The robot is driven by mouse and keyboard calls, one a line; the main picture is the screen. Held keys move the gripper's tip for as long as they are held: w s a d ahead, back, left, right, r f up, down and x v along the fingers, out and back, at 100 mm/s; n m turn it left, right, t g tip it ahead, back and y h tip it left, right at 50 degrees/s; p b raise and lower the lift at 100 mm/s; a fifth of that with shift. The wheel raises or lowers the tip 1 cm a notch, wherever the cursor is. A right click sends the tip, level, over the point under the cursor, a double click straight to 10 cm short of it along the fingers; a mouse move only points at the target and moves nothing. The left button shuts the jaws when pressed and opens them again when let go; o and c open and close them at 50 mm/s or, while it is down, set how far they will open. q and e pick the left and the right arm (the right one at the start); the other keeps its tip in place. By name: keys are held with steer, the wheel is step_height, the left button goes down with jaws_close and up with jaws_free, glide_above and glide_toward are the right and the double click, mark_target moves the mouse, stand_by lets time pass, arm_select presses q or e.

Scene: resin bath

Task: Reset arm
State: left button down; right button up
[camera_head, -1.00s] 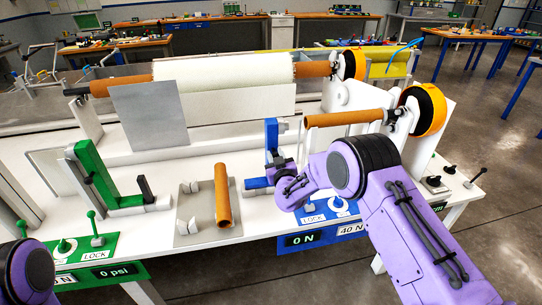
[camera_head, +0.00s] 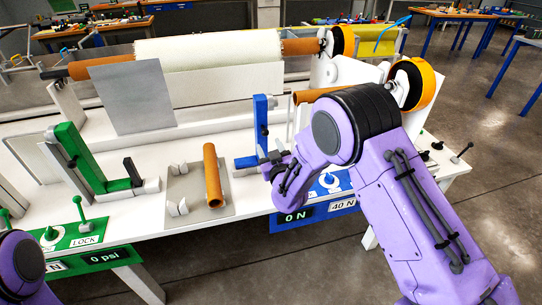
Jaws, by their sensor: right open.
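The blue L-shaped arm (camera_head: 261,128) stands upright at the middle of the white bench, with its short foot pointing left. My right gripper (camera_head: 268,167) is at the lower right of this arm, beside its base. Its dark fingers are open, and I cannot tell whether they touch the arm. My purple right wrist hides part of the blue LOCK panel (camera_head: 325,188). The green L-shaped arm (camera_head: 75,150) stands on the left, its foot ending at a dark upright block. A purple part of my left arm shows at the lower left corner; its gripper is out of view.
A brown tube (camera_head: 212,175) lies on a grey plate (camera_head: 195,205) between the two arms. A white fabric roll (camera_head: 210,50) spans the back. A shorter brown roller (camera_head: 318,95) with an orange-rimmed wheel (camera_head: 415,85) is partly behind my right arm.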

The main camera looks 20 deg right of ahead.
steer(key=shift+s+a, duration=0.1)
steer(key=shift+s, duration=1.05)
steer(key=s+d+f+m+g+b, duration=0.1)
steer(key=s+d+f+m+g, duration=0.15)
steer(key=s+f, duration=0.5)
steer(key=s+d+f+m+g, duration=0.1)
steer(key=s+f+m+g, duration=0.25)
steer(key=s+f, duration=0.45)
steer(key=s+d+f+g, duration=0.1)
steer(key=s+f+g, duration=0.3)
steer(key=s, duration=0.9)
steer(key=s+d+f+m+g+h+b, duration=0.1)
steer(key=s+f+g, duration=0.3)
steer(key=s+f, duration=0.6)
steer(key=s, duration=0.3)
steer(key=shift+s+m+g, duration=0.15)
steer(key=shift+m+g, duration=0.15)
